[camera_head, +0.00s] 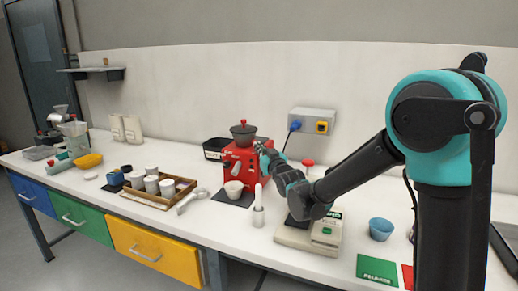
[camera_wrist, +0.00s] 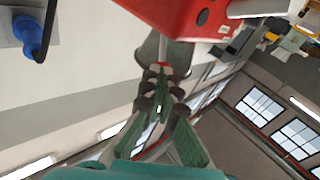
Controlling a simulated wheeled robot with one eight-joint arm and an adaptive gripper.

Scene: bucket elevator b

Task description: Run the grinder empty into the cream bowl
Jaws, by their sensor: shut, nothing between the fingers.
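The red grinder (camera_head: 243,165) stands at the back of the bench with a dark lidded hopper (camera_head: 243,131) on top. The cream bowl (camera_head: 233,189) sits at the grinder's front, low down; its contents are too small to tell. My gripper (camera_head: 262,148) is at the upper right side of the grinder, close to it. In the wrist view the red grinder body (camera_wrist: 190,12) fills the top, and my shut, empty fingers (camera_wrist: 157,76) point toward the grey hopper (camera_wrist: 178,55). I cannot tell whether they touch it.
A wall socket box (camera_head: 312,121) with a blue plug (camera_head: 295,126) is behind. A scale (camera_head: 308,234), a blue bowl (camera_head: 381,229) and a white upright holder (camera_head: 258,207) stand nearby. A wooden tray (camera_head: 128,196) of cups lies left. Bare bench shows in front.

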